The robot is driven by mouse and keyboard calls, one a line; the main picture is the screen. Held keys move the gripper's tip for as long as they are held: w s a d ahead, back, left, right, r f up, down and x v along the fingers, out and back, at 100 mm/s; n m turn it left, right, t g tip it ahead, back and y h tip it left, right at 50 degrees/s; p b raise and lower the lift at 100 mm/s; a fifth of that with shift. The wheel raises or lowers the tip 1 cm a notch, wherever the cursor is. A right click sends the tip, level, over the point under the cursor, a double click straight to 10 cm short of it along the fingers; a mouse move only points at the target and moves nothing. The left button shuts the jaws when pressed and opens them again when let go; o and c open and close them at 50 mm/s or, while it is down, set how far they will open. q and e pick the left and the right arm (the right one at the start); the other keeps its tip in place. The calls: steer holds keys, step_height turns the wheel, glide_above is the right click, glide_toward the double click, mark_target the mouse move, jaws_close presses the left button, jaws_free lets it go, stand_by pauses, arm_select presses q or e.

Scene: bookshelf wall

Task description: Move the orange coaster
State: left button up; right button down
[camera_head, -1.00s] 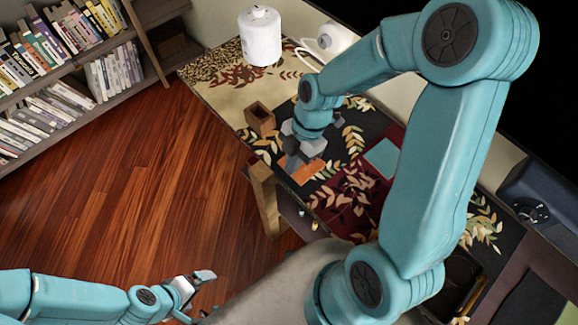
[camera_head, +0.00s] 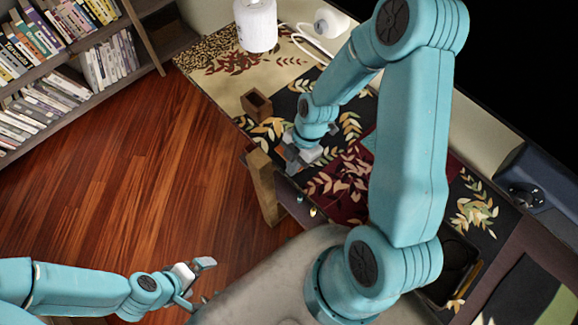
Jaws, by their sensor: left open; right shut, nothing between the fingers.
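I cannot see the orange coaster in the current view; whether my gripper hides it or it has left the tabletop, I cannot tell. My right gripper (camera_head: 296,160) is shut and low at the near edge of the patterned table (camera_head: 225,85), close to the table leg. Its arm reaches across the table from the right. My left gripper (camera_head: 196,282) is open and empty above the floor at the lower left, away from the table.
A small open wooden box (camera_head: 257,104) stands left of my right gripper. A white canister (camera_head: 256,25) and a white device (camera_head: 331,22) with a cable stand at the back. A bookshelf (camera_head: 62,78) is at left.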

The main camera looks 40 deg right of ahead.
mark_target(326, 143)
steer(key=d+b, duration=0.1)
steer(key=d, duration=0.3)
steer(key=w+d+b, duration=0.1)
steer(key=d, duration=0.4)
steer(key=d+b, duration=0.1)
steer(key=d, duration=0.4)
steer(key=shift+w+d+f, duration=0.15)
steer(key=shift+d, duration=0.2)
stand_by(0.5)
